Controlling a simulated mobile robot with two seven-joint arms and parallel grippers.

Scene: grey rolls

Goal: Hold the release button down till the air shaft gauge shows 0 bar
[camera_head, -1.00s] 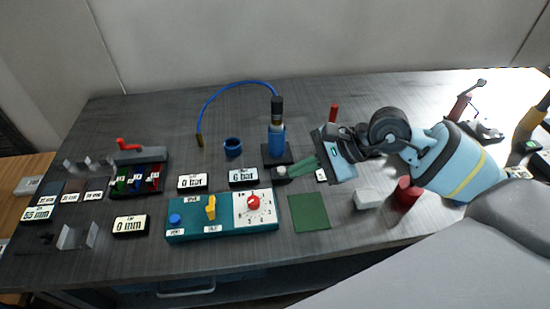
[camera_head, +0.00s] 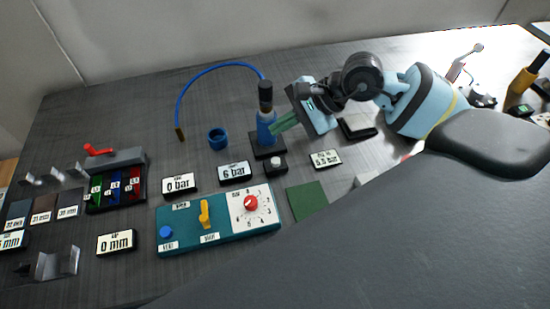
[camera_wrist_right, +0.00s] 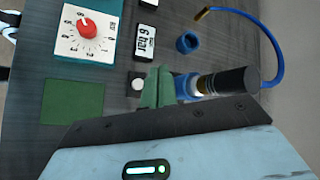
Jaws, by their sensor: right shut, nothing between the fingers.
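A white round button (camera_head: 272,165) on a small black block stands in front of the upright blue cylinder with a black top (camera_head: 266,120); whether it is the release button I cannot tell. One gauge (camera_head: 236,173) beside it reads 6 bar, and another (camera_head: 180,183) reads 0 bar; their small labels are unreadable. The wrist view also shows the 6 bar gauge (camera_wrist_right: 145,43) and the white button (camera_wrist_right: 137,84). My right gripper (camera_head: 274,129) has green fingers, shut and empty, close beside the blue cylinder. Contact is unclear. My left gripper is not in view.
A teal panel (camera_head: 180,239) carries a blue button (camera_head: 166,232), a yellow lever (camera_head: 205,213) and a red dial knob (camera_head: 250,203). A third display (camera_head: 325,159) shows a bar value. A blue hose (camera_head: 205,72) arches behind. A green square (camera_head: 307,200) lies right of the panel.

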